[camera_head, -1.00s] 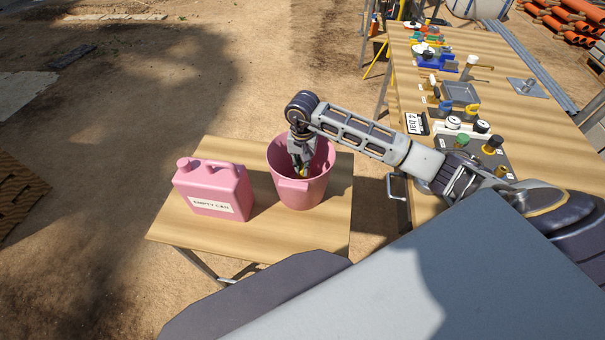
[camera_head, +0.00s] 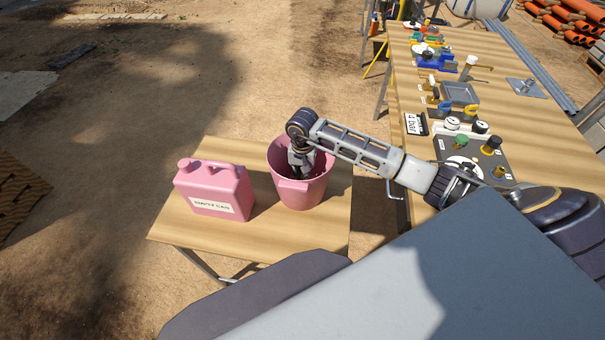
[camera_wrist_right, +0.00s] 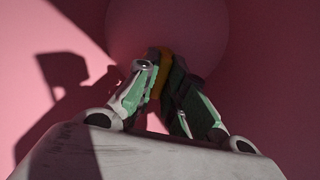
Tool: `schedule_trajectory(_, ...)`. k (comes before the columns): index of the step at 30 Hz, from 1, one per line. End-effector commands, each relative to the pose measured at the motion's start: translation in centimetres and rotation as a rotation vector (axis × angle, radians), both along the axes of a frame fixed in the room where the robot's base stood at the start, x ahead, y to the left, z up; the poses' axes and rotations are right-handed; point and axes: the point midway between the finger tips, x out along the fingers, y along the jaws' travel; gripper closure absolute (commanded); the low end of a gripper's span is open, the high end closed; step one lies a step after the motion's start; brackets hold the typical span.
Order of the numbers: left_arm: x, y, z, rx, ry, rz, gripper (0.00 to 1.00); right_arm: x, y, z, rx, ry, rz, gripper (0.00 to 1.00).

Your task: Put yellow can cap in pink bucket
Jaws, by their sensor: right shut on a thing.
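The pink bucket (camera_head: 302,193) stands on the small wooden table, to the right of the pink can. My right gripper (camera_head: 300,170) reaches down inside the bucket, and its fingertips are hidden by the bucket's wall in the head view. In the right wrist view my right gripper (camera_wrist_right: 160,75) is shut on the yellow can cap (camera_wrist_right: 162,70), which shows as a small yellow piece between the fingers. The bucket's pink inside (camera_wrist_right: 250,80) fills the rest of that view. My left gripper is not in view.
A pink can (camera_head: 213,190) with a label stands left of the bucket on the small table (camera_head: 270,238). A long wooden table (camera_head: 530,135) at the right holds several valves, fittings and a grey tray (camera_head: 460,93).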

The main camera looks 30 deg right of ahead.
Motion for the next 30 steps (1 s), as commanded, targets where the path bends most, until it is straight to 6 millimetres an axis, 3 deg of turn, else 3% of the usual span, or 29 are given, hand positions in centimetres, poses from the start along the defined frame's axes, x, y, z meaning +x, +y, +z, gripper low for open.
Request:
schedule_trajectory(13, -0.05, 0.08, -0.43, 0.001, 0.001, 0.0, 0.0, 0.06, -0.05, -0.32, -0.001, -0.002, 0.0, 1.0)
schedule_trajectory(14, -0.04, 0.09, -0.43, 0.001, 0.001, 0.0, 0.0, 0.04, -0.04, -0.34, -0.001, -0.001, 0.0, 0.87)
schedule_trajectory(19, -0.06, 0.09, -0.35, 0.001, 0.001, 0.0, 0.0, 0.03, -0.02, -0.29, -0.001, -0.001, 0.0, 0.67)
schedule_trajectory(30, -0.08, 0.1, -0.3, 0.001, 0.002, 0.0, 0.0, 0.02, 0.0, -0.26, -0.001, -0.001, 0.0, 0.67)
